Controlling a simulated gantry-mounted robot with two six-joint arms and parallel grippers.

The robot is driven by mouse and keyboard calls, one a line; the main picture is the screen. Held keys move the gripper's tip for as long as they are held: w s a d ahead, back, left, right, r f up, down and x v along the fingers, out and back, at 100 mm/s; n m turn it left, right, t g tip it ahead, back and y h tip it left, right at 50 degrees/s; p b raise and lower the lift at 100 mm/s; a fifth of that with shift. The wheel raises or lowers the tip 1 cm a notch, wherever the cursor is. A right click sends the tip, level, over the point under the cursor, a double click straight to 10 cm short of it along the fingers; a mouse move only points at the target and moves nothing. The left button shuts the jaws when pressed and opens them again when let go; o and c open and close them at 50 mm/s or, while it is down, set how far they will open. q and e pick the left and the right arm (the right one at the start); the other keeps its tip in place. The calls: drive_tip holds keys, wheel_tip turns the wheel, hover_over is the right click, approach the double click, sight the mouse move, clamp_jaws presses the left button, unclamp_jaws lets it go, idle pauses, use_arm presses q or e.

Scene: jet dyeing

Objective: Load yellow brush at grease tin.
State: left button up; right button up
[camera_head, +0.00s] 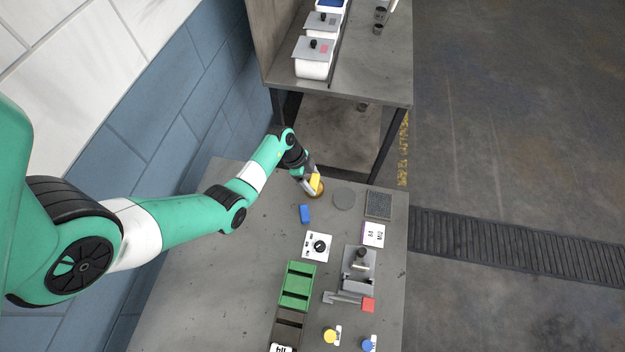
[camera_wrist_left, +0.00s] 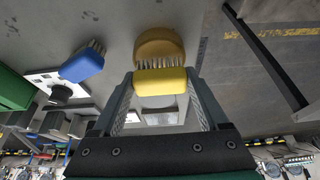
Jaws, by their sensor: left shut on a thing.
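My left gripper (camera_head: 314,184) is at the far end of the table and shut on the yellow brush (camera_head: 317,181). In the left wrist view the yellow brush (camera_wrist_left: 160,82) sits between the fingertips, with its pale bristles pointing away from the gripper. The bristles are at the round amber grease tin (camera_wrist_left: 158,42) and overlap its near edge; I cannot tell how deep they reach. In the head view the grease tin (camera_head: 319,193) is mostly hidden beneath the brush and gripper. My right gripper is not in view.
A blue brush (camera_head: 305,213) lies beside the tin. A grey disc (camera_head: 344,198) and a dark mesh pad (camera_head: 378,205) are to the right. A white knob panel (camera_head: 317,246), a green bin (camera_head: 297,285) and a grey fixture (camera_head: 358,270) stand nearer. The table's left part is clear.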

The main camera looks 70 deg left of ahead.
sight(312, 180)
use_arm(q)
drive_tip(key=shift+f+b, duration=0.3)
drive_tip(key=shift+f, duration=0.25)
idle(0.5)
drive_tip(key=shift+f+p, duration=0.15)
drive_tip(key=shift+p, duration=0.15)
idle(1.4)
wheel_tip(312, 180, up, 7)
drive_tip(key=p, duration=0.8)
drive_tip(key=shift+r+p, duration=0.2)
drive_tip(key=shift+p, duration=0.15)
drive_tip(key=shift+f, duration=0.1)
